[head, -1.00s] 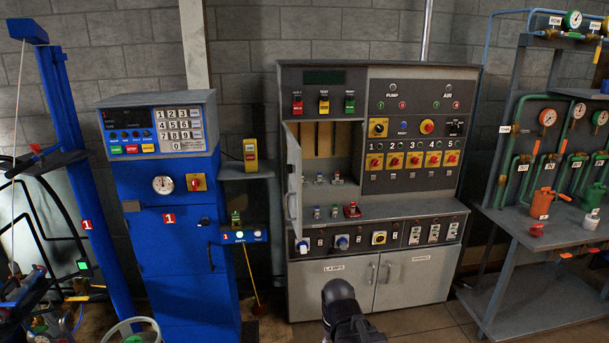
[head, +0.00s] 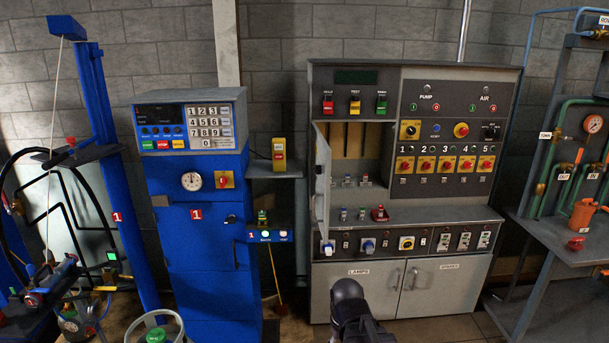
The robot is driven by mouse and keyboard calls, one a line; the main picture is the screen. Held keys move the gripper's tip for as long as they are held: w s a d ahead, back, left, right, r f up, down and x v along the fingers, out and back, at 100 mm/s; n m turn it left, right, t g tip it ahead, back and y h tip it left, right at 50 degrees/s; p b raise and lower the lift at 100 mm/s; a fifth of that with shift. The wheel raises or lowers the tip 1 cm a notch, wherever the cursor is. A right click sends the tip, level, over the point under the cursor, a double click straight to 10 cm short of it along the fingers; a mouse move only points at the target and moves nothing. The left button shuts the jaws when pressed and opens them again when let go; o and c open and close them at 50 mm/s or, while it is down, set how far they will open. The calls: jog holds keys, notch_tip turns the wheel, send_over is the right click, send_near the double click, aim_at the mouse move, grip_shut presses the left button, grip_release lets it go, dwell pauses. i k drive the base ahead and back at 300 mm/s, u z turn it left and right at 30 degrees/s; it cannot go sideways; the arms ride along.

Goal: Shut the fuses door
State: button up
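The fuses door appears to be the narrow grey door (head: 322,182) on the left of the control cabinet (head: 440,208). It stands open, swung outward and seen nearly edge-on in the head view. Beside it is an open recess (head: 375,145) with tan slots at the back and several small fuse-like parts on its floor. A dark rounded part of my arm shows at the bottom centre, in front of the lower cabinet doors and below the open door. My gripper's fingers cannot be made out.
A blue cabinet (head: 200,255) with a keypad stands at left. A small shelf (head: 273,172) with a yellow box sits between the cabinets. A grey bench (head: 560,238) with pipes and gauges is at right. A bucket (head: 155,322) stands on the floor at lower left.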

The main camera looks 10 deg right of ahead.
aim_at(321, 151)
jog(key=u, duration=0.2)
jog(key=i, duration=0.9)
jog(key=z, duration=0.3)
